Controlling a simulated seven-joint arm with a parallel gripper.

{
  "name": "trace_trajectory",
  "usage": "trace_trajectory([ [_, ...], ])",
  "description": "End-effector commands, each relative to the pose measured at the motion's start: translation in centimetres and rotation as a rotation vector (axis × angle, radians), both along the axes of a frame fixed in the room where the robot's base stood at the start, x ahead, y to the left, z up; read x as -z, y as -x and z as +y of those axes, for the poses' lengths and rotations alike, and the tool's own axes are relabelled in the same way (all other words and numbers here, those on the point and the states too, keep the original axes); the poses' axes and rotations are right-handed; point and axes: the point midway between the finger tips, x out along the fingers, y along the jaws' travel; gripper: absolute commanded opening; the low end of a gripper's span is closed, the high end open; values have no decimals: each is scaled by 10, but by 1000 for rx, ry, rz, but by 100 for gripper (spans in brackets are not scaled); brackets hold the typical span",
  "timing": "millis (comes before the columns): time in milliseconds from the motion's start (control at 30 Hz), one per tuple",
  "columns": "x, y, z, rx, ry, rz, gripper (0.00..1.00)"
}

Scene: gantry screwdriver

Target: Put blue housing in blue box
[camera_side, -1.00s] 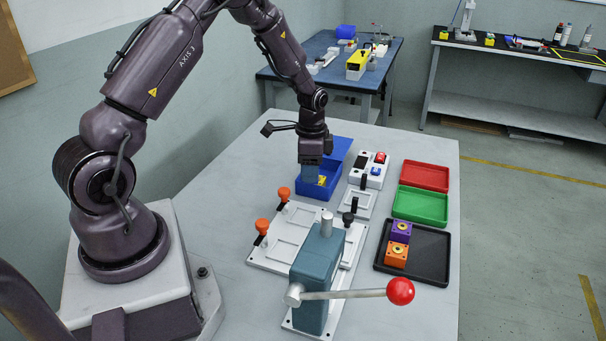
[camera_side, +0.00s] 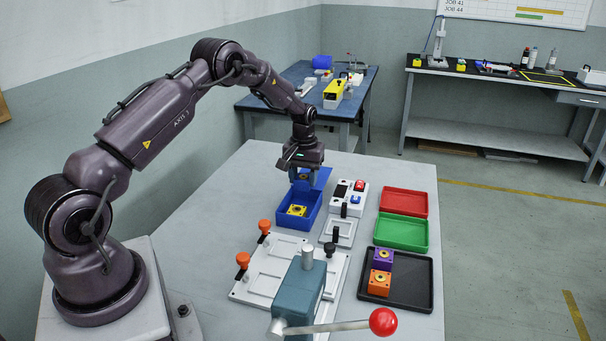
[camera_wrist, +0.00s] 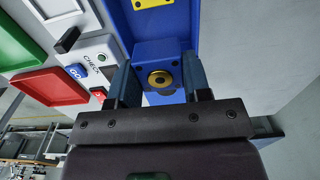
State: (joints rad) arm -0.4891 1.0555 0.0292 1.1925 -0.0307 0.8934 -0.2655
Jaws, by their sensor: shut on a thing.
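The blue housing (camera_wrist: 158,66), a small block with a round brass centre, is between the fingers of my gripper (camera_wrist: 158,82) in the wrist view, and the gripper is shut on it. In the side view my gripper (camera_side: 302,174) is over the back part of the blue box (camera_side: 287,223). The housing is hard to tell from the fingers and the box there. The open blue box also shows in the wrist view (camera_wrist: 187,22). A yellow piece with a round hole (camera_side: 297,210) lies in the box's front part. The gap under the housing cannot be judged.
Right of the box are a control box with red and blue buttons (camera_side: 349,193), a red tray (camera_side: 403,201) and a green tray (camera_side: 401,233). A black tray (camera_side: 412,289) holds purple (camera_side: 383,259) and orange (camera_side: 380,283) housings. In front are a white fixture (camera_side: 268,270) and a lever press (camera_side: 302,290).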

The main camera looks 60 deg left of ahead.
Motion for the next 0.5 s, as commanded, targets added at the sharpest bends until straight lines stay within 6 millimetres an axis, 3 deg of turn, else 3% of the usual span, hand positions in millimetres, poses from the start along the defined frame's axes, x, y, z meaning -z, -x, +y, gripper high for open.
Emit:
trace_trajectory([
  [500, 43, 0, 0, 2, 0, 0, 18],
])
